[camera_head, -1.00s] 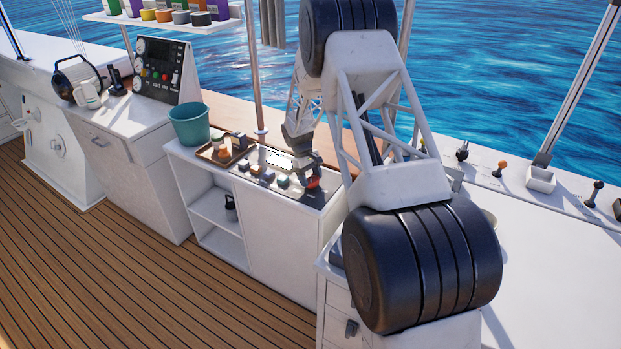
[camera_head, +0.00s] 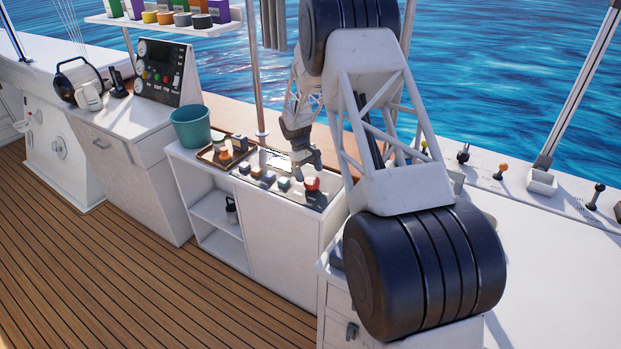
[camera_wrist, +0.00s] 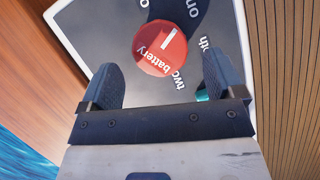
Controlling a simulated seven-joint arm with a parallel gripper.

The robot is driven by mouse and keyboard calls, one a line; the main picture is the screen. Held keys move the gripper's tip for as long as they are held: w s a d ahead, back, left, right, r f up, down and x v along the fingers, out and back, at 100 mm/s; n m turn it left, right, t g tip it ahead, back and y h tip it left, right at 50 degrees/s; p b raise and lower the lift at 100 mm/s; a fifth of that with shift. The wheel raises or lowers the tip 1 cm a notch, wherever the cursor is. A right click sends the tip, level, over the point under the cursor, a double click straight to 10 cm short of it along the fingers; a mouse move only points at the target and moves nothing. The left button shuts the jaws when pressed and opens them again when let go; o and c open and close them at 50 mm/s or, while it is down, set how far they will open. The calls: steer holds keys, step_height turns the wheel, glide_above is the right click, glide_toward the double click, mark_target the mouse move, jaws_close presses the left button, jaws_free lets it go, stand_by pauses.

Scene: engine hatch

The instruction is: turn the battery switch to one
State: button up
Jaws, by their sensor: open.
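The battery switch is a round red knob (camera_head: 312,184) on the dark panel of the low white cabinet. In the wrist view the knob (camera_wrist: 158,50) carries the word "battery" and a white line slanting to the upper right. Around it I read "two", part of "both" and cut-off labels beginning "on"; which one the line points at I cannot tell for sure. My gripper (camera_head: 308,163) is just above the knob, tilted down. In the wrist view my gripper (camera_wrist: 162,66) is open, its two dark fingers apart on either side of the knob, with nothing between them gripped.
Several smaller knobs (camera_head: 270,177) sit in a row left of the switch on the same panel. A tray (camera_head: 204,153) with small items and a teal bucket (camera_head: 190,127) stand farther left. A thin metal pole (camera_head: 257,80) rises behind the panel.

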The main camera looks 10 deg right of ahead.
steer(key=shift+v, duration=2.15)
steer(key=s+a+r+m+t+y, duration=0.1)
steer(key=s+a+r+m+t, duration=0.15)
steer(key=s+r, duration=2.35)
steer(key=s+a+r+m+t+y, duration=0.1)
steer(key=s+r+m+t, duration=0.1)
steer(key=s, duration=3.1)
steer(key=shift+m+t, duration=0.85)
steer(key=shift+t, duration=0.1)
